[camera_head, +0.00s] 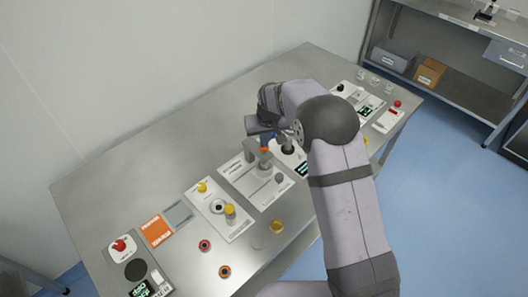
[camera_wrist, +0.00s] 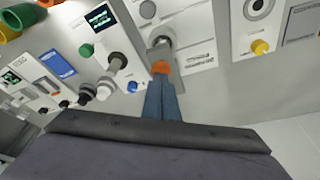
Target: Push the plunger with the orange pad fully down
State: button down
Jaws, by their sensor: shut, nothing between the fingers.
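The orange pad (camera_head: 264,150) shows just below my fingertips in the head view, by a grey bracket on a white panel (camera_head: 236,177). In the wrist view the orange pad (camera_wrist: 161,67) sits at the grey bracket (camera_wrist: 161,54), right at the tips of my blue fingers. My gripper (camera_head: 267,144) is shut and empty, pointing down over the pad; it also shows in the wrist view (camera_wrist: 161,80). Fingertips and pad look touching or very close; I cannot tell which. The plunger's shaft is mostly hidden, so its depth is unclear.
A panel with yellow knobs (camera_head: 230,211) stands to the left. A device with a dark knob (camera_head: 288,148) stands close on the right, partly behind my arm. A red button (camera_head: 119,245) is at the far left. The metal table's back strip (camera_head: 180,140) is clear.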

jog(key=shift+s+f, duration=0.1)
jog(key=shift+f, duration=0.25)
jog(key=shift+f+b, duration=0.4)
jog(key=shift+f, duration=0.1)
jog(key=shift+s+f, duration=0.1)
jog(key=shift+s, duration=0.05)
jog(key=shift+d, duration=0.1)
jog(key=shift+w+r+p, duration=0.15)
jog(key=shift+r+p, duration=0.4)
jog(key=shift+r, duration=0.3)
jog(key=shift+w+r+p, duration=0.1)
jog(key=shift+r+p, duration=0.4)
jog(key=shift+r, duration=0.3)
jog(key=shift+r, duration=0.1)
